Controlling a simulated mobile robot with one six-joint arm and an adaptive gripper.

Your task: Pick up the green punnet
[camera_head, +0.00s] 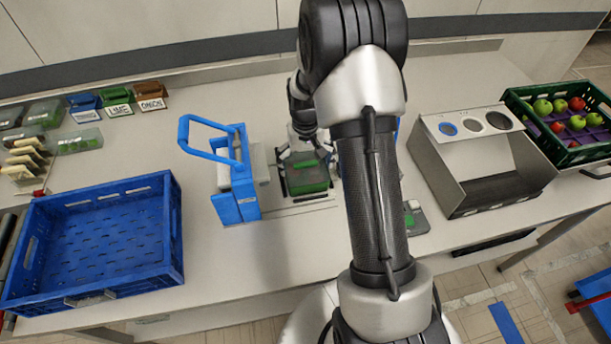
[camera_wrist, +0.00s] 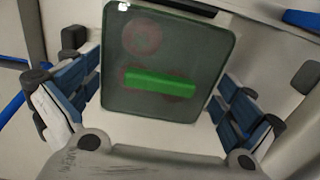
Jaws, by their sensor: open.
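The green punnet (camera_head: 308,180) sits in the bay of the blue-handled device in the middle of the bench. In the wrist view a clear-lidded punnet (camera_wrist: 165,50) with a bright green strip fills the middle, with faint reddish round shapes under the lid. My gripper (camera_head: 301,156) is over the punnet, pointing down. In the wrist view my gripper (camera_wrist: 160,100) is open, with its blue-padded fingers to the left and right of the punnet. Gaps show between the pads and its sides. My arm hides part of the area to the right.
The blue device (camera_head: 236,200) with its raised handle stands just left of the punnet. An empty blue crate (camera_head: 165,235) is at the left. A steel box (camera_head: 440,160) with round holes and a dark green crate (camera_head: 588,152) of apples stand right. More punnets (camera_head: 79,141) lie back left.

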